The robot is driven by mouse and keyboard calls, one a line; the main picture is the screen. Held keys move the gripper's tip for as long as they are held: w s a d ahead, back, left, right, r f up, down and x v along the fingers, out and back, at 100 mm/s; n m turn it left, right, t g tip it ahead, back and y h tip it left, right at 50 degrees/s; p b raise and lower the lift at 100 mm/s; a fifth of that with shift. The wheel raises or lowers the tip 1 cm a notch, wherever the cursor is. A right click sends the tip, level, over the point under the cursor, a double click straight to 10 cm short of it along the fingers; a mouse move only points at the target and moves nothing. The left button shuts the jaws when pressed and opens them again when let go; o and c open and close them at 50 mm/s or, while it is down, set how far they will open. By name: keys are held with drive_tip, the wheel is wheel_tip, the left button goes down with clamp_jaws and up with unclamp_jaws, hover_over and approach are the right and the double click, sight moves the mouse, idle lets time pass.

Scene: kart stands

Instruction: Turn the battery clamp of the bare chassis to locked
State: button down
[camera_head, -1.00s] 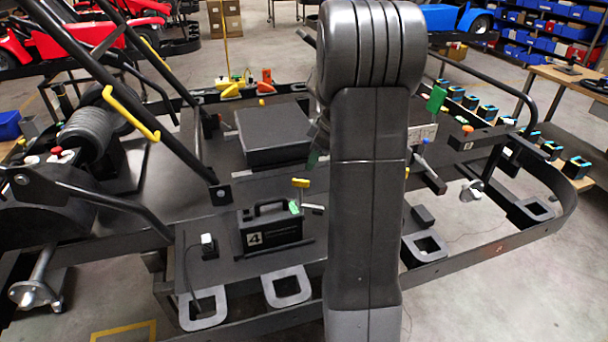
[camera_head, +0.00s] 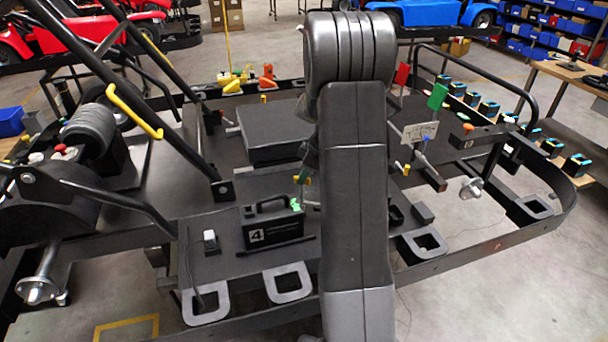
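The bare chassis (camera_head: 225,180) is a flat dark kart frame in the middle of the view. A black battery box (camera_head: 272,224) marked 4, with a carry handle, stands upright on it. A green tag (camera_head: 296,205) is at its right top corner. Just above, a small yellow handle (camera_head: 304,176), apparently the battery clamp's, is partly covered. A dark part of my gripper (camera_head: 309,157) shows at the left edge of my arm, close above the yellow handle. The fingertips are hidden or too small to tell, so contact and opening cannot be judged.
My upright arm blocks the middle of the view. A black box (camera_head: 272,135) lies behind the battery. Slanted black roll bars (camera_head: 130,95) rise at left. Red and green flags (camera_head: 437,97) and a small sign (camera_head: 419,133) stand right of my arm. A workbench (camera_head: 582,85) is at far right.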

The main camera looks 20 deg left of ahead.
drive_tip(key=shift+m+b, duration=0.3)
drive_tip(key=shift+b, duration=0.15)
drive_tip(key=shift+f+m+t+b, duration=0.1)
drive_tip(key=shift+m+t+b, duration=0.2)
drive_tip(key=shift+m+b, duration=0.35)
drive_tip(key=shift+s+m+t+b, duration=0.1)
drive_tip(key=shift+m+t+b, duration=0.4)
drive_tip(key=shift+m+b, duration=0.6)
drive_tip(key=m+t, duration=0.1)
drive_tip(key=m, duration=0.3)
drive_tip(key=shift+s+a+h+b, duration=0.1)
drive_tip(key=shift+h+b, duration=0.3)
drive_tip(key=shift+m+t+h+b, duration=0.35)
drive_tip(key=shift+m+t+h, duration=0.25)
drive_tip(key=shift+m, duration=1.15)
drive_tip(key=shift+r, duration=0.2)
drive_tip(key=c, duration=1.5)
unclamp_jaws()
